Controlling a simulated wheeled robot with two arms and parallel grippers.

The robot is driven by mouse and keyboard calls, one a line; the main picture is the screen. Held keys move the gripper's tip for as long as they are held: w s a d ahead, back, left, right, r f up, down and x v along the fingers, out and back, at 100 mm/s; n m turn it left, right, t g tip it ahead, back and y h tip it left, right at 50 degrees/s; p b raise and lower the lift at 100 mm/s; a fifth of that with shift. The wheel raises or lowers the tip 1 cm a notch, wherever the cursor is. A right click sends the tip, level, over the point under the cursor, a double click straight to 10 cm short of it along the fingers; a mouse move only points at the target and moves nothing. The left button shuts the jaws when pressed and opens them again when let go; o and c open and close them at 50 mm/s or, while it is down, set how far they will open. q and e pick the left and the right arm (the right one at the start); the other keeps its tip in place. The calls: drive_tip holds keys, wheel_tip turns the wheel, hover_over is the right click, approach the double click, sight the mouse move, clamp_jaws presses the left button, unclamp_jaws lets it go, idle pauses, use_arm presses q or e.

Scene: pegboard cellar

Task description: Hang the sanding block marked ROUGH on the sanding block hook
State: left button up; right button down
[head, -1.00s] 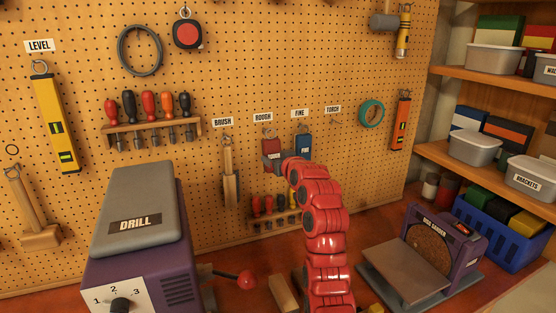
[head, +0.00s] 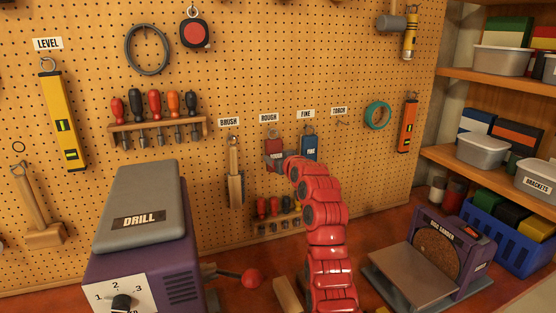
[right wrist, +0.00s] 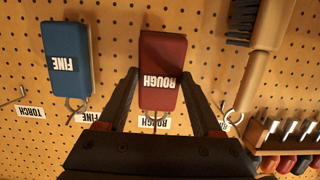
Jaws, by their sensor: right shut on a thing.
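The red sanding block marked ROUGH (right wrist: 162,62) is between the fingertips of my right gripper (right wrist: 161,74), which is shut on its sides. In the head view the red block (head: 274,146) is at the pegboard just below the ROUGH label (head: 269,118), with my right gripper (head: 276,160) at its lower part. In the right wrist view, which is upside down, a metal hook or loop (right wrist: 155,118) shows at the block's label end, near the ROUGH label. I cannot tell whether the block's loop is around the hook. My left gripper is out of view.
The blue FINE block (head: 309,147) hangs close on the right, and the brush (head: 235,175) hangs on the left. The drill (head: 140,220) and disc sander (head: 435,250) stand on the bench.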

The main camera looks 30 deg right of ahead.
idle(0.3)
unclamp_jaws()
drive_tip(key=shift+s, duration=0.15)
drive_tip(key=b+v, duration=0.6)
drive_tip(key=v, duration=1.1)
